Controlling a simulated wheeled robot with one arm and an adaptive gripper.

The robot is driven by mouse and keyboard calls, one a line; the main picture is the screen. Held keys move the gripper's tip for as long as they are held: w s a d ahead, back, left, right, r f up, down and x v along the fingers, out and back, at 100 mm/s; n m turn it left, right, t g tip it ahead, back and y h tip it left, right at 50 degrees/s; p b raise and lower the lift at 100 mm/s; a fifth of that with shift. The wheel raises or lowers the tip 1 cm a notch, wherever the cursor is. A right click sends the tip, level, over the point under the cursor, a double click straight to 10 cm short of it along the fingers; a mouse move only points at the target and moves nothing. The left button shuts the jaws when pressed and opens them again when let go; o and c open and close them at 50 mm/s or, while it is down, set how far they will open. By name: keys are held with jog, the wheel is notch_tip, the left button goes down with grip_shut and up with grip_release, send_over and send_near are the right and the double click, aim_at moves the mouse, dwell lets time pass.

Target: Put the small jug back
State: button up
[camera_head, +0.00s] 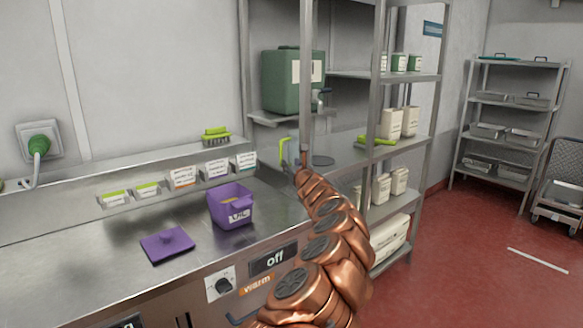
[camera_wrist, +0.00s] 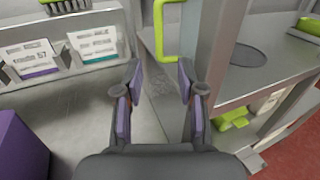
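A yellow-green, loop-shaped handle (camera_wrist: 159,32) stands just beyond my fingertips in the wrist view. It also shows in the head view (camera_head: 284,152), beside the shelf post. It may belong to the small jug, but I cannot make out a jug body clearly. My gripper (camera_wrist: 160,84) is open, its two purple-padded fingers apart, with only a grey metal surface visible between them. The handle is ahead of the fingers and appears apart from them. In the head view my copper arm hides most of the gripper. A dark round disc (camera_wrist: 246,54) lies on the shelf to the right.
A purple container (camera_head: 232,205) and a purple lid (camera_head: 167,244) sit on the steel counter. A shelf post (camera_wrist: 215,45) rises close to my right finger. A green tank (camera_head: 285,82) with a tap stands on the shelf above. Labelled cards line the counter's back ledge.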

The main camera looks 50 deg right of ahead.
jog(key=shift+a, duration=0.15)
